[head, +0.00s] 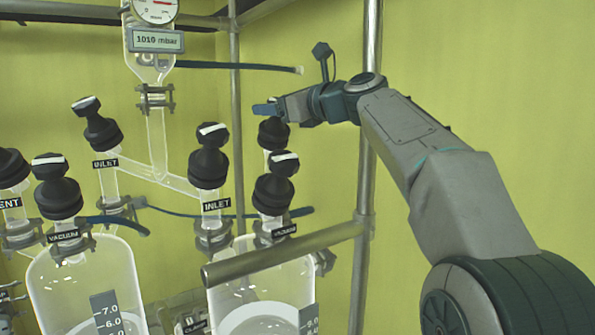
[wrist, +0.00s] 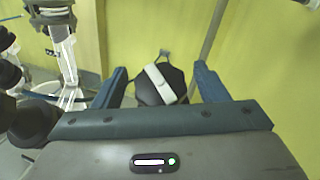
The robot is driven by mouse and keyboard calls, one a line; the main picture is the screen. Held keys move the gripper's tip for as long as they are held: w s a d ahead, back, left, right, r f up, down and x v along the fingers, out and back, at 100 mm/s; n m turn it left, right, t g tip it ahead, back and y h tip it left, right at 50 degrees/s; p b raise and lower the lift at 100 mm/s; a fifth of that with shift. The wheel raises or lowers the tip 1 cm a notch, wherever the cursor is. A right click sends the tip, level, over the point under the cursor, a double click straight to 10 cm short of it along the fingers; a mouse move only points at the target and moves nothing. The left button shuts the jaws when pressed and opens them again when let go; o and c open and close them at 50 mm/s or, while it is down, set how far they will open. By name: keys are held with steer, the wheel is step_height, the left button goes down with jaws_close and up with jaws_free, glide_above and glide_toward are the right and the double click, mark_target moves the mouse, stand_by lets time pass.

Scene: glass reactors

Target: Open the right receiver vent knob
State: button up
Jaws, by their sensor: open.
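A black knob with a white bar (head: 273,134) stands at the back of the right receiver, behind the knob labelled VACUUM; its own label is hidden, and it appears to be the right vent knob. My gripper (head: 266,110) is open just above it in the head view. In the wrist view the knob (wrist: 176,88) lies between the two blue fingers of my gripper (wrist: 163,82), with a gap on each side, and its white bar runs diagonally. The right receiver (head: 262,280) is a clear glass vessel below.
The right VACUUM knob (head: 274,186) and INLET knob (head: 209,158) stand close by in front and left. A metal rail (head: 285,254) crosses the right receiver, and an upright post (head: 366,180) stands right. A blue hose (head: 240,66) runs above left of my gripper.

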steer(key=m+t+h+b, duration=0.1)
steer(key=m+t, duration=0.1)
steer(key=shift+a+m+h, duration=0.1)
steer(key=shift+m+h, duration=0.2)
steer(key=m+t+h+p, duration=0.2)
steer(key=m+p, duration=0.1)
steer(key=shift+r+h, duration=0.35)
steer(key=shift+h, duration=0.05)
steer(key=m+h+p, duration=0.1)
steer(key=m+p, duration=0.1)
steer(key=p, duration=0.1)
steer(key=shift+w+t, duration=0.1)
steer(key=shift+t, duration=0.3)
steer(key=shift+m+h+p, duration=0.4)
steer(key=shift+h+p, duration=0.2)
steer(key=shift+p, duration=0.4)
steer(key=m+t+h+p, duration=0.1)
steer(key=m+h+p, duration=0.1)
steer(key=p, duration=0.5)
